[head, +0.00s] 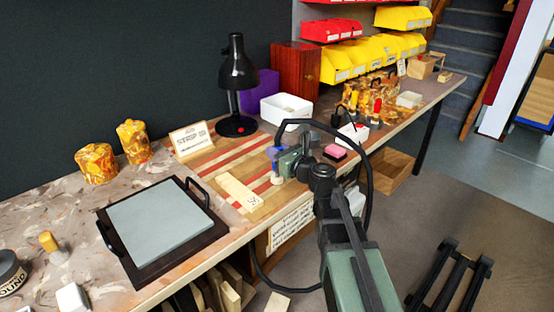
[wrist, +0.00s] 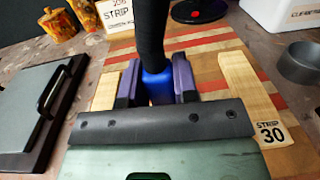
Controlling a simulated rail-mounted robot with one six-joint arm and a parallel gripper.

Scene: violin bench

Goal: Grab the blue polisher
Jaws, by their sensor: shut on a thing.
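The blue polisher (wrist: 157,88) shows as a blue patch between the two dark purple fingers of my gripper (wrist: 157,79) in the wrist view. My gripper is shut on it. I cannot tell whether the foot touches the board. The fingers hide much of the polisher.
A pale strip (head: 240,192) lies left of my gripper. A grey plate in a black handled tray (head: 125,272) is further left. A black lamp (head: 238,80) and a white bin (head: 286,108) stand behind.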

